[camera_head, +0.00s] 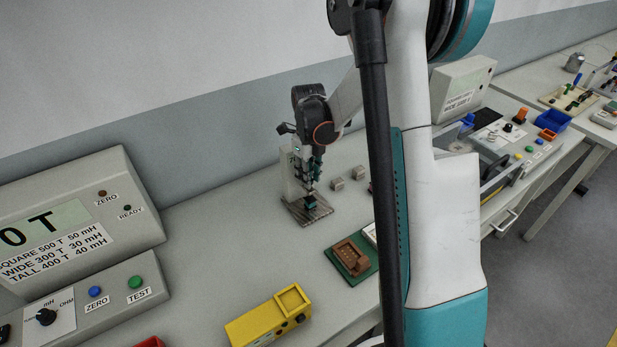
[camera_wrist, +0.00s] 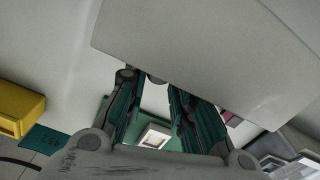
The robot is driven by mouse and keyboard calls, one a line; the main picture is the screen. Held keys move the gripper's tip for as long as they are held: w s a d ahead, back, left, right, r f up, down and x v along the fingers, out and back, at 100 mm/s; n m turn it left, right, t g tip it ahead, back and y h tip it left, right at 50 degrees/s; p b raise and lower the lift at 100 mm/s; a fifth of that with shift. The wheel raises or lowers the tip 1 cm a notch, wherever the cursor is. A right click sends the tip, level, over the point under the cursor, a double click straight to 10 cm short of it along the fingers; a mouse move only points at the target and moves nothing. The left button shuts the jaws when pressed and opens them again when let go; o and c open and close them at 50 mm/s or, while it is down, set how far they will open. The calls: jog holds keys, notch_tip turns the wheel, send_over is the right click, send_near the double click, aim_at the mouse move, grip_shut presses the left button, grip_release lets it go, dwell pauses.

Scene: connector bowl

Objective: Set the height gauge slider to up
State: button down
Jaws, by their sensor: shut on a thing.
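The height gauge stands on the bench in the head view, with a ribbed grey-brown base (camera_head: 303,213) and a pale upright column (camera_head: 288,178). My gripper (camera_head: 311,189) points down right in front of the column, low above the base. In the wrist view my gripper's teal fingers (camera_wrist: 160,90) lie close to a large pale surface, probably the gauge column (camera_wrist: 200,50). The fingers are shut on the gauge slider, which is mostly hidden behind them. I cannot read its exact height.
Small grey blocks (camera_head: 338,184) stand right of the gauge. A brown socket block on a green board (camera_head: 352,258) and a yellow fixture (camera_head: 268,318) lie nearer. A grey display unit (camera_head: 75,215) and a button box (camera_head: 90,300) stand at the left.

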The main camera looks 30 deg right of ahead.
jog(key=c, duration=1.3)
grip_release()
jog(key=shift+c, duration=0.2)
notch_tip(320, 180, up, 12)
